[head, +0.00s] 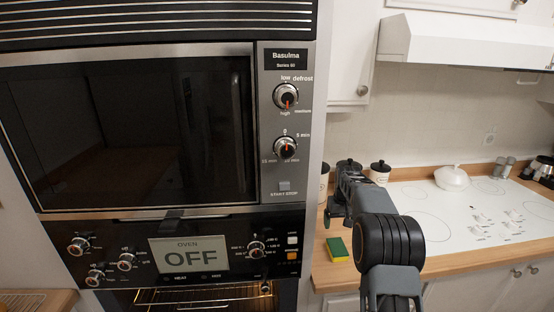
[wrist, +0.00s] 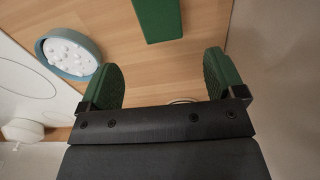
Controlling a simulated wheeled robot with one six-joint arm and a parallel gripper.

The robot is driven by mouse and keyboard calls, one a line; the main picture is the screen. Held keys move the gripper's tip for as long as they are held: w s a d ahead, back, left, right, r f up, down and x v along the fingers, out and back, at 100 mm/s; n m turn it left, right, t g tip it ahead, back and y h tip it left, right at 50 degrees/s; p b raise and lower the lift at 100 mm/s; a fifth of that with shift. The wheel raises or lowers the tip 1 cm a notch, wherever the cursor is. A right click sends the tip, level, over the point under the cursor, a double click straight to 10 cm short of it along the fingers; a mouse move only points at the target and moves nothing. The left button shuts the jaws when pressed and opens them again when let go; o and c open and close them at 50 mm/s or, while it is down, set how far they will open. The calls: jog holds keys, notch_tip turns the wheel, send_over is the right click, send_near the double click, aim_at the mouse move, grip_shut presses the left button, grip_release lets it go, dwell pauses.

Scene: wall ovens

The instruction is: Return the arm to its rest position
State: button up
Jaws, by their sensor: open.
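My gripper (head: 338,205) is in front of the wooden counter, to the right of the wall oven, in the head view. In the wrist view my gripper (wrist: 165,85) has its two green-padded fingers wide apart, with nothing between them. My arm comes in from the lower right of the head view and bends at a dark joint. The microwave (head: 140,130) sits above the oven, its door shut. The oven panel display (head: 190,254) reads OFF.
Canisters (head: 380,172) stand behind my gripper. A white cooktop (head: 450,215) holds a lidded white pot (head: 451,178). A hood (head: 465,40) hangs above.

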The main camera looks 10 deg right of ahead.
jog(key=shift+g, duration=0.3)
jog(key=s, duration=0.1)
jog(key=s+a+f, duration=0.1)
jog(key=s, duration=0.1)
jog(key=s+f, duration=0.1)
jog(key=shift+s+a, duration=0.25)
jog(key=s+a+r+t, duration=0.1)
jog(key=s+a+r, duration=0.2)
jog(key=s, duration=0.6)
jog(key=s+a+r+t, duration=0.2)
jog(key=s+a+r, duration=0.1)
jog(key=s, duration=0.6)
jog(key=s+a+r+t, duration=0.1)
jog(key=s+a+r, duration=0.2)
jog(key=s, duration=0.6)
jog(key=shift+a+r+n+t, duration=0.2)
jog(key=shift+a+n+t, duration=0.1)
jog(key=shift+a, duration=0.55)
jog(key=shift+c, duration=0.4)
